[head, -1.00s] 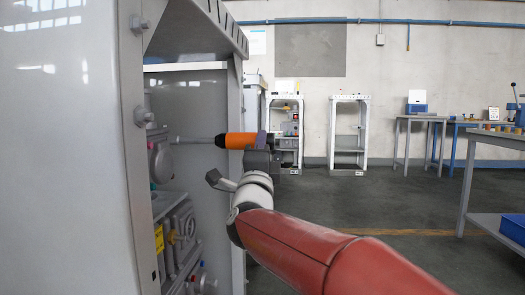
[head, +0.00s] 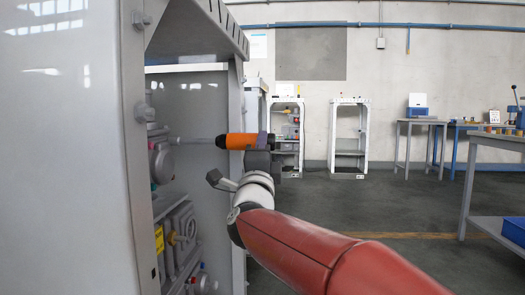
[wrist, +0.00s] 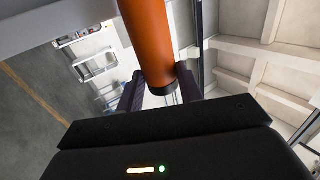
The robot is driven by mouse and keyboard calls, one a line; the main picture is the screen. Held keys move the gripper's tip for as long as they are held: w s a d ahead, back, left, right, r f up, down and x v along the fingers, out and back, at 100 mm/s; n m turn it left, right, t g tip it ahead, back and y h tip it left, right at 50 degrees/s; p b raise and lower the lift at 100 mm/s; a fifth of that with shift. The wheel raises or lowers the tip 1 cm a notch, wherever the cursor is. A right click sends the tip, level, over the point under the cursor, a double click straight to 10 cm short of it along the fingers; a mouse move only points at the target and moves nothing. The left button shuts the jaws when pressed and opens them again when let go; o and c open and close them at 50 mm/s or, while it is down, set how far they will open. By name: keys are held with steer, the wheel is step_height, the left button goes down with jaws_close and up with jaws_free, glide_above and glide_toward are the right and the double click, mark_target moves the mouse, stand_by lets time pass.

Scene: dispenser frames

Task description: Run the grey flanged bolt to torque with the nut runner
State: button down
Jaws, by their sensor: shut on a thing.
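The nut runner (head: 241,141) has an orange body and a thin grey shaft that points left into the open grey cabinet. My gripper (head: 265,142) is shut on its right end and holds it level. In the wrist view, the orange body (wrist: 147,35) sits between my gripper's dark fingers (wrist: 160,92). The shaft's tip is close to a grey housing (head: 160,160) on the equipment in the cabinet. I cannot tell whether it touches anything.
The cabinet's pale side panel (head: 65,150) and front post (head: 140,180) stand close on the left. Below the tool are pipes and a yellow box (head: 159,239). Open racks (head: 349,140) and workbenches (head: 420,122) are farther off.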

steer(key=d, duration=0.6)
steer(key=shift+s+d, duration=0.15)
steer(key=shift+d, duration=0.25)
